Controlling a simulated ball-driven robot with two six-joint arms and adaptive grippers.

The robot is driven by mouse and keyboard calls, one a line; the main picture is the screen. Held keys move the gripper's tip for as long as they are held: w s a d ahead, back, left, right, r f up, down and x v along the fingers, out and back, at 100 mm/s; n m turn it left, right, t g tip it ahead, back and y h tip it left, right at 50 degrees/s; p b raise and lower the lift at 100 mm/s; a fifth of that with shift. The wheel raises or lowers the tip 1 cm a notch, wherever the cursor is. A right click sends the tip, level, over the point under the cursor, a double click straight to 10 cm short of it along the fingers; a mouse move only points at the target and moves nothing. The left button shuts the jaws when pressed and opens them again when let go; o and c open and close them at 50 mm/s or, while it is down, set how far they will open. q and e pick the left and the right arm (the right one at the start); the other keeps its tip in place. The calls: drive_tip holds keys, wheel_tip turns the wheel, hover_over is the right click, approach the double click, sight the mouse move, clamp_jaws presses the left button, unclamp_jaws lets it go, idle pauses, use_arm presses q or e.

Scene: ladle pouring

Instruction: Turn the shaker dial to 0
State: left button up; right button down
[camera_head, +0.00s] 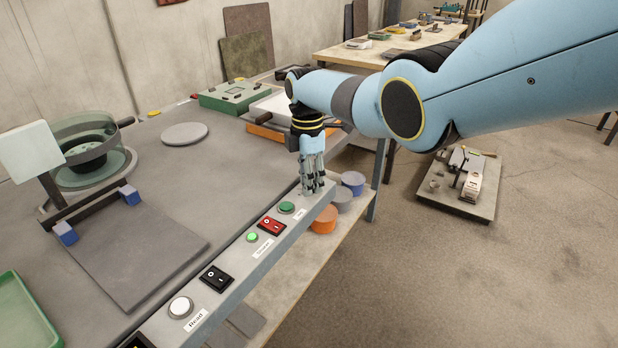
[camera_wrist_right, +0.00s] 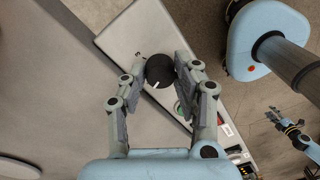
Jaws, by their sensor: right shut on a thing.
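My right gripper (camera_head: 313,190) reaches down to the far end of the control panel strip (camera_head: 233,262) along the bench's front edge. In the right wrist view, the right gripper (camera_wrist_right: 160,72) has its fingers on either side of a round black dial (camera_wrist_right: 158,71) and is shut on it. A white pointer line shows on the dial, toward its lower left as seen there. A small mark, too small to read surely, is printed on the panel above left of the dial.
Along the panel are a green button (camera_head: 287,207), a red rocker switch (camera_head: 271,226), a black rocker switch (camera_head: 215,278) and a white button (camera_head: 180,306). A glass-walled round vessel (camera_head: 85,150) stands at the left. The bench middle is clear.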

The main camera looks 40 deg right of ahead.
drive_tip(key=n, duration=0.4)
drive_tip(key=shift+r+n+p, duration=0.1)
drive_tip(key=shift+n+p, duration=0.2)
drive_tip(key=n, duration=0.4)
drive_tip(key=shift+h+p, duration=0.3)
drive_tip(key=c, duration=1.3)
unclamp_jaws()
drive_tip(key=shift+o, duration=0.2)
wheel_tip(320, 180, up, 12)
drive_tip(key=shift+w+a, duration=0.2)
